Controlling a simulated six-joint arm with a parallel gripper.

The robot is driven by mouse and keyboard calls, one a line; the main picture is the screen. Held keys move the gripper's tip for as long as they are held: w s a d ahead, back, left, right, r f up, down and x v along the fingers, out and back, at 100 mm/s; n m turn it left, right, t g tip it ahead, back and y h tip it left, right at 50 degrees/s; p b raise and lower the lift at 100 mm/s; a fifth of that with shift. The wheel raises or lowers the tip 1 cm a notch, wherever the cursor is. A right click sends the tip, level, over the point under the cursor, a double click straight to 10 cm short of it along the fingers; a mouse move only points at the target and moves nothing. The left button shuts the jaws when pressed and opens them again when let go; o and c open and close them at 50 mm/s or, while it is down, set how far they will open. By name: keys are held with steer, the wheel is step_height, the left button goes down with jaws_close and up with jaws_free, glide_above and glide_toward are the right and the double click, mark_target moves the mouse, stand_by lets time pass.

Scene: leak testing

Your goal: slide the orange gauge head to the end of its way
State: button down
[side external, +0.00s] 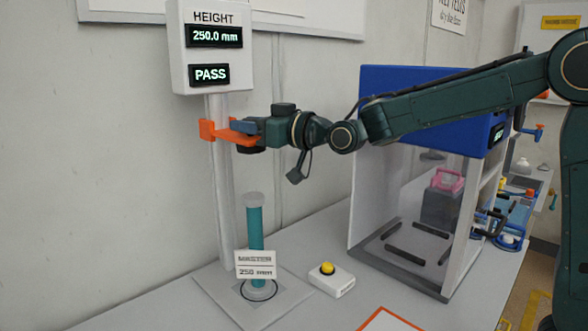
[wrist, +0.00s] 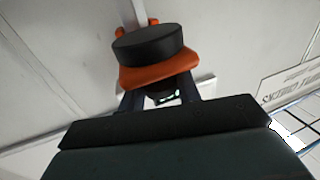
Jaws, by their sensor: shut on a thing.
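The orange gauge head (side external: 225,133) sits high on a white upright post (side external: 220,190), below the display box. It also shows in the wrist view (wrist: 160,75), with a black round knob (wrist: 148,43) on it. My gripper (side external: 245,130) is shut on the gauge head from the right. In the wrist view its dark fingers (wrist: 160,103) lie on both sides of the head. The display box (side external: 208,50) reads HEIGHT 250.0 mm and PASS. A teal cylinder (side external: 255,230) stands upright on the base plate, well below the head and apart from it.
A label card (side external: 256,264) reading 250 mm stands in front of the cylinder. A box with a yellow button (side external: 327,268) is to its right. A clear-walled cabinet with a blue top (side external: 400,85) stands further right, below my arm. The table's front left is clear.

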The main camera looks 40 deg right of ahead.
steer(key=shift+r, duration=2.2)
steer(key=c, duration=0.7)
jaws_free()
steer(key=shift+f, duration=0.1)
steer(key=shift+o, duration=0.2)
steer(key=v, duration=0.6)
steer(key=shift+f, duration=0.1)
